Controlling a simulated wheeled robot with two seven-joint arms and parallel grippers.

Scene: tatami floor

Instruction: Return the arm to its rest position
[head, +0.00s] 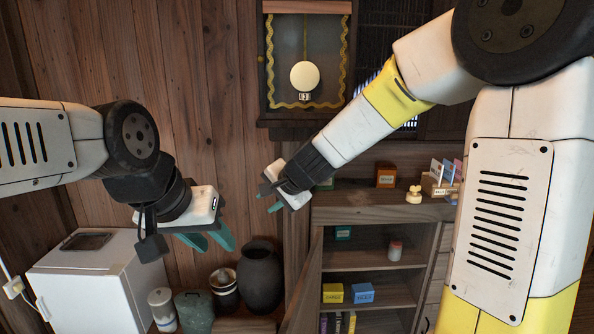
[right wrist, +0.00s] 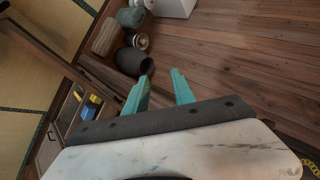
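My left gripper (head: 212,243) is at the left of the head view, in front of the wooden wall and above the dark pots. Its teal fingers point down, stand apart and hold nothing that I can see. My right gripper (head: 268,200) is near the middle of the head view, at the end of my raised white and yellow arm, left of the cabinet top. In the right wrist view its two teal fingers (right wrist: 161,82) are spread apart with nothing between them.
A wooden cabinet (head: 383,214) with an open shelf front stands at the right, holding small boxes and a jar. A wall clock (head: 305,77) hangs above. A white fridge (head: 88,290), a dark vase (head: 260,280) and smaller pots stand at lower left.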

